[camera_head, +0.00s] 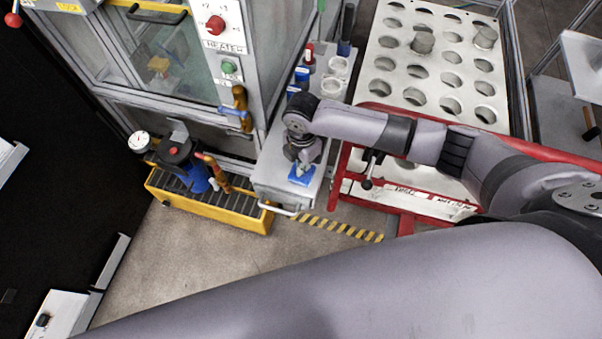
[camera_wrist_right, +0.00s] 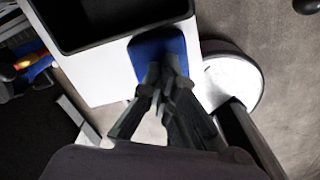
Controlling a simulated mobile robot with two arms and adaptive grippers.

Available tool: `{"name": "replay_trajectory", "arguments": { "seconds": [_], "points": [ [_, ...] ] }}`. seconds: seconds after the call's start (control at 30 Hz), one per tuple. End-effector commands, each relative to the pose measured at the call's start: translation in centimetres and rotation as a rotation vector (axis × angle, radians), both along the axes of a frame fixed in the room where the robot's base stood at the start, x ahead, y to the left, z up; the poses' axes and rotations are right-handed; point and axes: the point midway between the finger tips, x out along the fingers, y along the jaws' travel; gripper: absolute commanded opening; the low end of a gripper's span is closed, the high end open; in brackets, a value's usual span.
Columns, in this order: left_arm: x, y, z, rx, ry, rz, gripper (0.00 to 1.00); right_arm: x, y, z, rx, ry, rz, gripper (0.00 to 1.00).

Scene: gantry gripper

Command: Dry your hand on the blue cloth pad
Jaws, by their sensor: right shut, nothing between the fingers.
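The blue cloth pad (camera_head: 301,174) lies on the front end of a narrow grey-white bench. It also shows in the right wrist view (camera_wrist_right: 148,50), partly hidden behind the fingers. My right gripper (camera_head: 304,164) points down over the pad, and its fingertips overlap the pad in the picture. In the right wrist view the gripper (camera_wrist_right: 163,68) is shut, with its dark fingers together and nothing held. I cannot tell whether the tips press on the cloth or hang just above it. My left gripper is not in view.
A glass-sided cabinet with a heater panel (camera_head: 224,50) stands left of the bench. A red-framed rack with a holed white top (camera_head: 400,100) stands close on the right. White cups (camera_head: 332,87) and blue items stand farther back on the bench. A yellow tray (camera_head: 210,208) sits on the floor at left.

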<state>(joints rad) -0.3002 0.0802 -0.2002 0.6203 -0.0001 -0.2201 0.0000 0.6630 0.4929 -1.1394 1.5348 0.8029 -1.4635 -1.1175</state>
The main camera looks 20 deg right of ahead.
Motion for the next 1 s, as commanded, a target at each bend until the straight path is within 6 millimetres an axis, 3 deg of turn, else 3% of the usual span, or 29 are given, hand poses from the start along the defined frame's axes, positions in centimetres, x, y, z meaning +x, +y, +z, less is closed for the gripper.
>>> {"name": "replay_trajectory", "arguments": {
  "seconds": [0.2,1.0],
  "points": [
    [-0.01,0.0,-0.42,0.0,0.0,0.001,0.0,-0.04,0.01,-0.78,0.0,0.001,0.0,0.0],
    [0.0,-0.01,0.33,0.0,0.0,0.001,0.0,-0.06,-0.05,-0.76,-0.002,0.001,0.0,0.0]
  ]
}}
